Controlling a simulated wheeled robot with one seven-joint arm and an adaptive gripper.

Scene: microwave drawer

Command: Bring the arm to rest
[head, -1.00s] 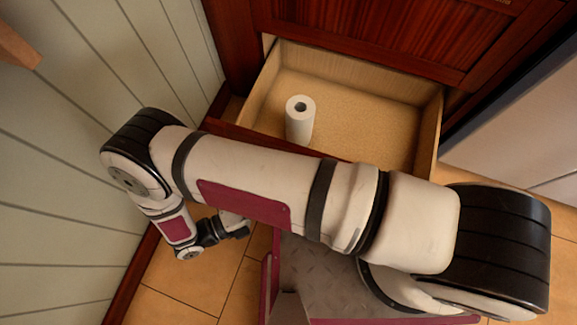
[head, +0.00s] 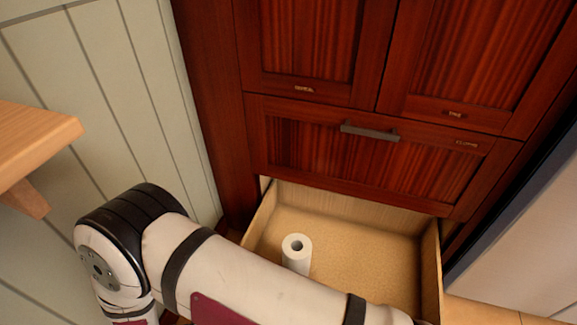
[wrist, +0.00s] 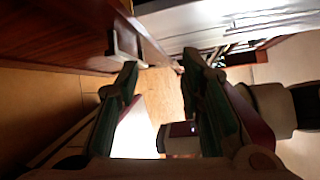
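My gripper (wrist: 159,72) shows in the wrist view with its two dark fingers apart and nothing held between them. In the head view my gripper is out of frame; my bent white arm with its black elbow crosses the lower left, in front of the open drawer. The arm hides the drawer's front part. The drawer (head: 431,262) is pulled out, with a white paper roll (head: 297,254) standing upright inside it. The roll's lower end is hidden behind my arm.
Dark red wooden cabinet fronts (head: 310,40) stand above the drawer, one with a grey bar handle (head: 369,132). A panelled wall (head: 110,110) and a wooden shelf (head: 35,140) are at left. A pale appliance (head: 530,240) is at right. Tiled floor (wrist: 161,92) shows between my fingers.

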